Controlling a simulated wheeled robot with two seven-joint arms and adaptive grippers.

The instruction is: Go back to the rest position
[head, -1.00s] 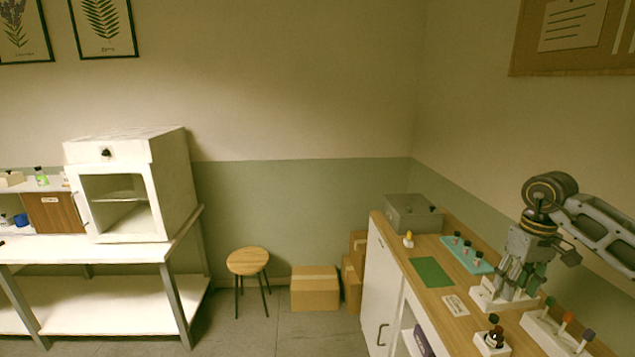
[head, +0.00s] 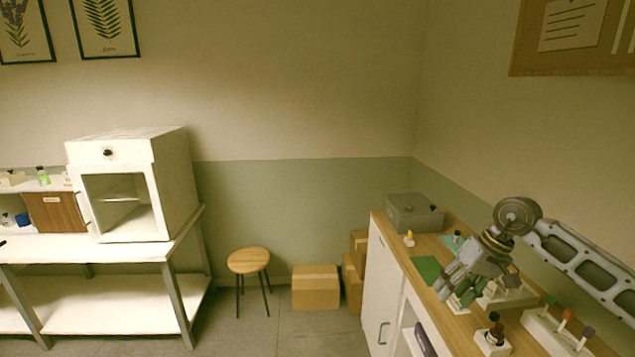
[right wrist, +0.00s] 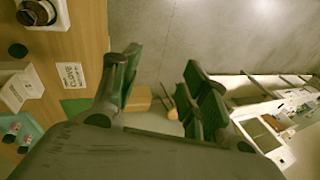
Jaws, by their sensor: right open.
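My right gripper (head: 446,287) hangs above the wooden counter (head: 455,327) in the head view, tilted with its fingers towards the lower left. It is open and empty; the right wrist view shows its green-padded fingers (right wrist: 163,78) apart with floor between them. Its arm comes in from the right edge. It partly hides the teal rack (head: 451,241) and a white rack (head: 510,297) behind it. My left gripper is out of view.
A dark bottle (head: 495,334) stands in a white holder near the counter's front. A white rack (head: 545,330) holds several capped bottles to its right. A green mat (head: 427,268) and grey box (head: 413,211) lie farther back.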

